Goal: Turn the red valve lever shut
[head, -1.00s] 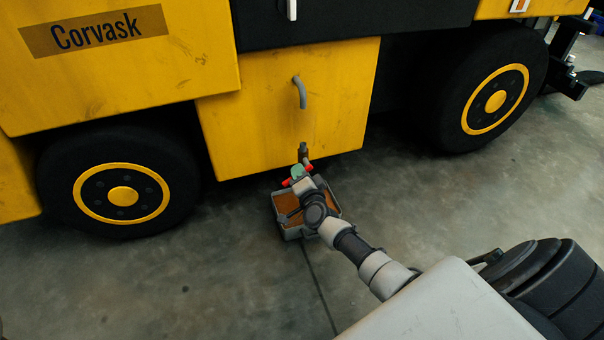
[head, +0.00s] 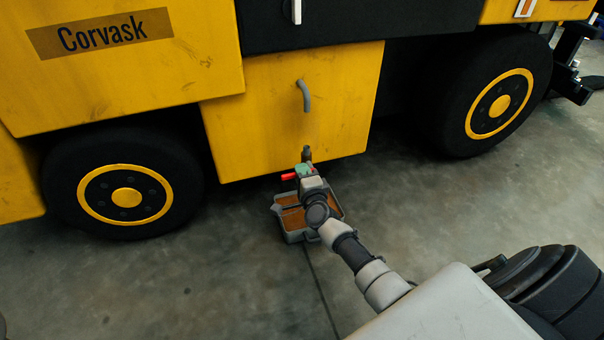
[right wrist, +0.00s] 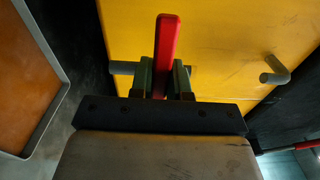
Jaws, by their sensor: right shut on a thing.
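The red valve lever (head: 288,177) is low on the yellow vehicle's panel, by a short dark outlet pipe (head: 307,153). My right gripper (head: 303,172) is shut on the lever. In the right wrist view the red lever (right wrist: 167,50) stands up between the two greenish fingers of my right gripper (right wrist: 163,80), and its tip sticks out past them. A grey pipe (right wrist: 122,67) shows just left of the fingers. The valve body is mostly hidden behind the gripper. My left gripper is not in view.
A grey-rimmed tray (head: 291,238) with an orange-brown inside is on the floor below the outlet. A bent grey handle (head: 305,96) juts from the panel above. Large black wheels (head: 157,160) stand on both sides. The concrete floor at the front left is clear.

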